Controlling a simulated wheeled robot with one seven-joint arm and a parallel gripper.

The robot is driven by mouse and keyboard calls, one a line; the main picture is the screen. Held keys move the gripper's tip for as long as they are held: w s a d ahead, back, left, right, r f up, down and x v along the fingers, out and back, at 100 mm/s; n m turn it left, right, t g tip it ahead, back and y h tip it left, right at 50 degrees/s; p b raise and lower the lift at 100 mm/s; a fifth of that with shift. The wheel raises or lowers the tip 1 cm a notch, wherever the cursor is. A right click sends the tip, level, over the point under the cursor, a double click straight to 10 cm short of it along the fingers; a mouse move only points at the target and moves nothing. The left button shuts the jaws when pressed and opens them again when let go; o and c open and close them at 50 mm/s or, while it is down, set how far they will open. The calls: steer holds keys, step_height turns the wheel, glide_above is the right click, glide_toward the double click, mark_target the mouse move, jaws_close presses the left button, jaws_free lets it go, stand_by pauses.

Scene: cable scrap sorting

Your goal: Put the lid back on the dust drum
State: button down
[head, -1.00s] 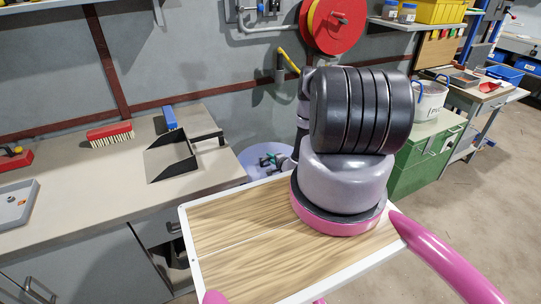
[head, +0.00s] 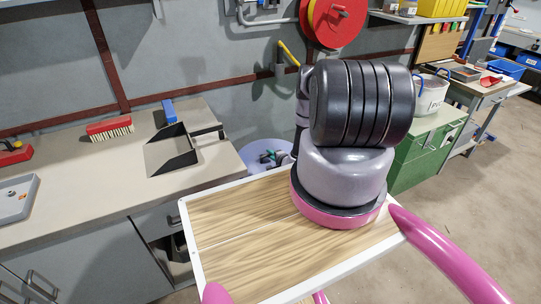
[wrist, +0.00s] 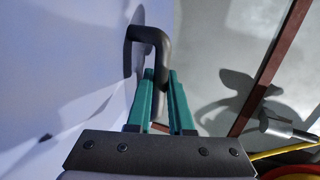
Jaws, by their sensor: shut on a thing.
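A pale lavender round surface (head: 257,148), which looks like the dust drum's lid, shows behind my tray and arm in the head view. In the wrist view the lavender surface (wrist: 50,85) fills the left side, with a black bent handle (wrist: 150,36) standing out from it. My gripper (wrist: 161,76) has teal fingers shut on this handle. In the head view my gripper (head: 270,158) is small, over the lavender surface and partly hidden by my arm. The drum's body is hidden, and I cannot tell whether the lid touches it.
A grey workbench (head: 75,185) with a red brush (head: 110,128) and a black dustpan (head: 171,150) stands at left. A green cabinet (head: 415,160) with a white pot (head: 431,95) stands at right. A red reel (head: 335,20) hangs on the wall. Open floor lies at right.

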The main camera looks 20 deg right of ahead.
steer(key=c, duration=0.7)
jaws_free()
steer(key=shift+c, duration=0.2)
steer(key=shift+s, duration=0.1)
